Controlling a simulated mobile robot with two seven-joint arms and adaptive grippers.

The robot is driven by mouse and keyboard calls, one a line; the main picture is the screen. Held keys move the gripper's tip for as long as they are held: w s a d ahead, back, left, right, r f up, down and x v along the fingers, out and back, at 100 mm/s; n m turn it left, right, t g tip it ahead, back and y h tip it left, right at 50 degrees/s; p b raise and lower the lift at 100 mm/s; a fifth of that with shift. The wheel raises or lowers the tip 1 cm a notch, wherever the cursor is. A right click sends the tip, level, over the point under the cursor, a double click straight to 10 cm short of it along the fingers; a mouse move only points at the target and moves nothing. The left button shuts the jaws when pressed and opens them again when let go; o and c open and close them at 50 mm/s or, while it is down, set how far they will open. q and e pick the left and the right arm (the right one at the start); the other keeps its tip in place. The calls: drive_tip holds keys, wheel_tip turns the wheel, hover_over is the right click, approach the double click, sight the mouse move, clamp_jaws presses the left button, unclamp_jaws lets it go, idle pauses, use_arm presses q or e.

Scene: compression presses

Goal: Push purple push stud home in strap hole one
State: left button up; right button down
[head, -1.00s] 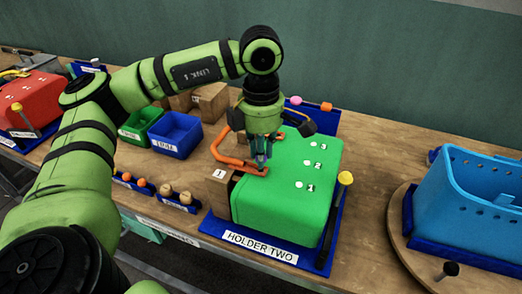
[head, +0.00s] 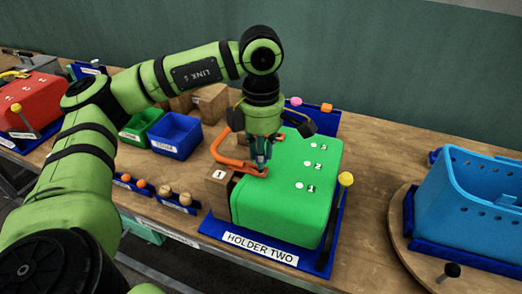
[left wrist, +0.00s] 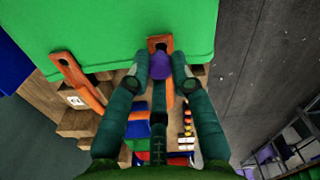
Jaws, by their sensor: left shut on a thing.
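The purple push stud (left wrist: 160,66) sits between the fingertips of my left gripper (left wrist: 158,70) in the left wrist view. The gripper is shut on it. The stud is right beside the dark hole at the end of the orange strap (left wrist: 166,42), at the edge of the green case (head: 285,195). I cannot tell whether the stud's tip is in the hole. In the head view my left gripper (head: 262,160) points down over the strap end, and its fingers hide the stud. My right gripper is not in view.
The case stands in a blue holder (head: 215,230) marked HOLDER TWO, with a yellow-topped post (head: 345,179) at its right. A wooden block (head: 219,176) marked 1 stands left of the strap end. Blue (head: 176,135) and green bins stand further left. A light blue basket (head: 480,200) is at the right.

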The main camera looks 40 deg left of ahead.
use_arm(q)
drive_tip(key=shift+f+b, duration=1.55)
drive_tip(key=shift+f, duration=0.05)
drive_tip(key=o, duration=0.8)
drive_tip(key=shift+o, duration=0.2)
drive_tip(key=shift+r, duration=0.1)
wheel_tip(320, 180, up, 12)
